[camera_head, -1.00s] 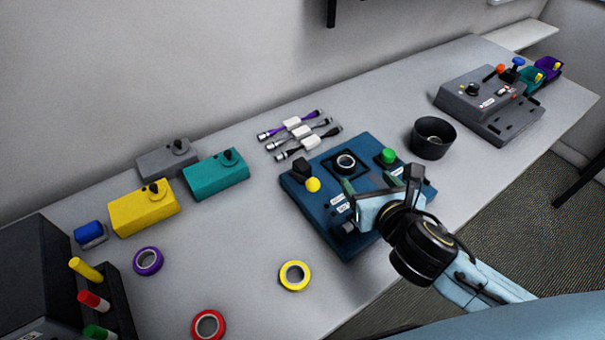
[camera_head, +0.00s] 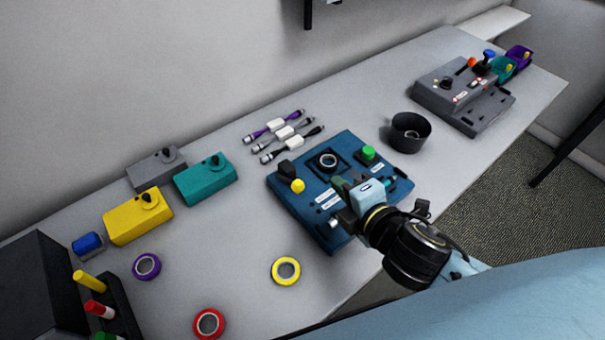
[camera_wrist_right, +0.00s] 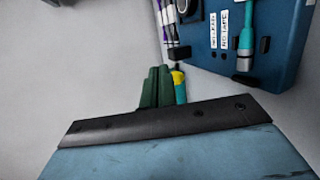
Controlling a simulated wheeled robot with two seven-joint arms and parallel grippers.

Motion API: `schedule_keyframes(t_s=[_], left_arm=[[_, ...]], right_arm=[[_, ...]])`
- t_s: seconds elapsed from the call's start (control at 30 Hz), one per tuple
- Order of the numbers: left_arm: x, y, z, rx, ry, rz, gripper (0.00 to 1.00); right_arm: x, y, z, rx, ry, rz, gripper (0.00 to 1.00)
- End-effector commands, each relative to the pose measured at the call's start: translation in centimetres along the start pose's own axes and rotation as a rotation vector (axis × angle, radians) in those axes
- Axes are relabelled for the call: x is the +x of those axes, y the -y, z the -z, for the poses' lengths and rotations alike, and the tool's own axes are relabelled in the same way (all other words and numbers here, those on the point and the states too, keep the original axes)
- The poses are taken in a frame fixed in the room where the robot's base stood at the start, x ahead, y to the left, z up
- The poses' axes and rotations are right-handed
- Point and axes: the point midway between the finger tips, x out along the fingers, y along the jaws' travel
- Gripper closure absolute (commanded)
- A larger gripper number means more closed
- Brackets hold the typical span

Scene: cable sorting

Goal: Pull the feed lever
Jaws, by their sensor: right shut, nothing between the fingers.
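My right gripper (camera_head: 341,186) is over the right part of the blue control panel (camera_head: 290,208) and hides some of it. In the right wrist view its green fingers (camera_wrist_right: 156,88) are together and hold nothing. A yellow and teal piece (camera_wrist_right: 179,86) shows just beside them; I cannot tell whether they touch. The panel (camera_wrist_right: 284,30) is at the upper right there, with white labels and a teal rod with a grey end (camera_wrist_right: 245,40). I cannot tell which part is the feed lever. My left gripper is not in view.
The panel carries a yellow knob (camera_head: 298,186) and a green button (camera_head: 368,153). A black cup (camera_head: 408,145) stands behind it, and a grey machine (camera_head: 445,107) further right. Cables (camera_head: 283,131), coloured boxes (camera_head: 138,217) and tape rolls (camera_head: 286,271) lie left.

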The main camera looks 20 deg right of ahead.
Motion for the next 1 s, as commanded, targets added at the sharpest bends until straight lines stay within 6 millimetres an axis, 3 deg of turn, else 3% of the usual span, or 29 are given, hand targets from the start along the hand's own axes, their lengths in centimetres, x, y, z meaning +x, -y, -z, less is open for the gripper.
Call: schedule_keyframes(t_s=[0.6, 0.8, 1.0], left_arm=[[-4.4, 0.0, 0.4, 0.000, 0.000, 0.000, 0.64], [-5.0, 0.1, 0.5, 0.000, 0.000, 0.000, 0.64], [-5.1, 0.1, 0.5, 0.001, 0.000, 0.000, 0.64]], right_arm=[[-4.3, -3.7, 3.1, 1.187, -0.137, 0.056, 1.00], [-5.1, -4.2, 3.7, 1.413, -0.157, 0.086, 1.00], [-5.3, -4.4, 3.8, 1.486, -0.163, 0.096, 1.00]])
